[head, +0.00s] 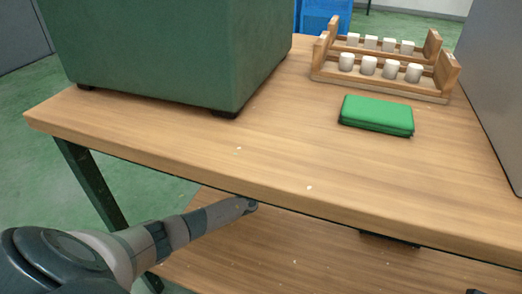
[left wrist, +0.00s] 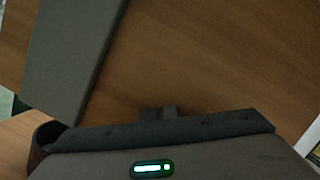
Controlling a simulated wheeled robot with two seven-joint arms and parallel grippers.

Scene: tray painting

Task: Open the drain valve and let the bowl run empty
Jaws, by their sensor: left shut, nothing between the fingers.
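I see no bowl and no drain valve that I can make out in either view. My left arm comes in from the lower left of the head view, and its far end is at the front edge of the wooden table (head: 270,160). The fingers cannot be made out there. In the left wrist view my left gripper (left wrist: 160,112) is shut and empty, its short dark fingers in front of a brown wooden surface (left wrist: 210,60). I cannot tell whether they touch it. My right gripper is in neither view.
A large green box (head: 165,50) stands at the table's back left. A wooden rack (head: 375,92) with several white cylinders and a green case (head: 376,115) are at the right. A grey panel (head: 500,90) borders the right edge. A dark grey slab (left wrist: 70,50) crosses the wrist view's upper left.

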